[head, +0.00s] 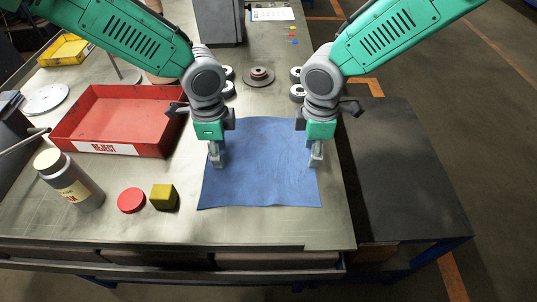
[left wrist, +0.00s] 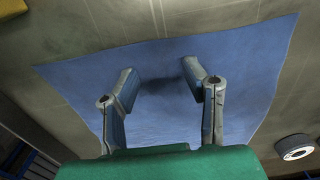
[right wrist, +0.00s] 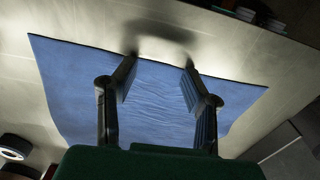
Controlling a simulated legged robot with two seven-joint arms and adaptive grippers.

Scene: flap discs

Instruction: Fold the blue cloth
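The blue cloth (head: 262,180) lies flat and spread out on the workbench, a little wrinkled, with its near edge toward the bench's front. My left gripper (head: 215,162) is over the cloth's left side. In the left wrist view its two fingers (left wrist: 158,82) stand apart with only cloth below. My right gripper (head: 316,160) is over the cloth's right edge. In the right wrist view its fingers (right wrist: 160,75) are also apart, with cloth and a strip of bench past its edge between them. Neither holds cloth. The cloth's far part is partly hidden by the grippers.
A red reject tray (head: 120,104), a bottle (head: 72,182), a red disc (head: 131,200) and a yellow-green cube (head: 163,197) are left of the cloth. A flanged disc (head: 259,76) and several grey rings lie behind it. The bench's right edge (head: 346,205) is close to the cloth.

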